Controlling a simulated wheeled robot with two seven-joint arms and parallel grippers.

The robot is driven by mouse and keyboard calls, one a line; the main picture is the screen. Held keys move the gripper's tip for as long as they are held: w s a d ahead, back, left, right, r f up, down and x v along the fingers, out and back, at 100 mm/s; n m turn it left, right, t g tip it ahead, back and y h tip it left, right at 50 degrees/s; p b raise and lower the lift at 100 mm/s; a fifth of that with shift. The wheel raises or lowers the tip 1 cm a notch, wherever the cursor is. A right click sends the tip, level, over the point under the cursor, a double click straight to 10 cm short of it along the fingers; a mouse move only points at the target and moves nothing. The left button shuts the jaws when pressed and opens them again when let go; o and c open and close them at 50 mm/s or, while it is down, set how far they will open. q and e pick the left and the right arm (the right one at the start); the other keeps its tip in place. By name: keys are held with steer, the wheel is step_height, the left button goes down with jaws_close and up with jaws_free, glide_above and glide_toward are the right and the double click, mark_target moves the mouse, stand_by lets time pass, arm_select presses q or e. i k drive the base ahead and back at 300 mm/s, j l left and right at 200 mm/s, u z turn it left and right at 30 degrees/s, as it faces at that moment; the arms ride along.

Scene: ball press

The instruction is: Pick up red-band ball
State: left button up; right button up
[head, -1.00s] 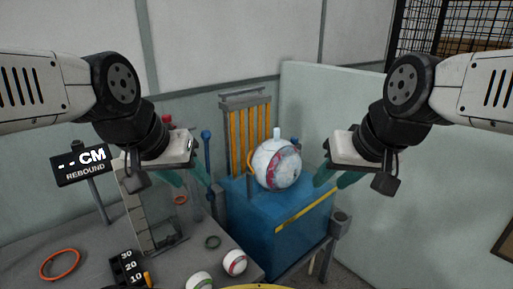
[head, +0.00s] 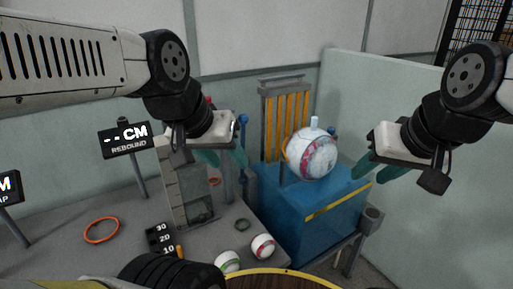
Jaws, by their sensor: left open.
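The red-band ball (head: 263,246), small and white with a red band, rests on the grey table near its front right edge. A white ball with a green band (head: 228,261) sits just left of it. My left gripper (head: 224,160) is open and empty, above the table and well above and behind the red-band ball in the picture. My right gripper (head: 378,173) is open and empty, right of the large white ball and apart from the small balls.
A large white ball with red marks (head: 312,154) stands on a blue box (head: 300,215). A grey stepped stand (head: 172,185), a rebound sign (head: 125,139), an orange ring (head: 101,230) and a number block (head: 160,238) are on the left. A yellow-rimmed wooden round (head: 262,280) shows at the bottom.

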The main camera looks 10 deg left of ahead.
mark_target(312, 152)
steer(key=i+l+u, duration=0.2)
steer(key=l+u, duration=0.15)
steer(key=i+l+u, duration=0.15)
steer(key=l+u, duration=0.15)
steer(key=l, duration=0.2)
steer(key=i+l+u, duration=0.1)
steer(key=l+u, duration=0.55)
steer(key=l, duration=0.25)
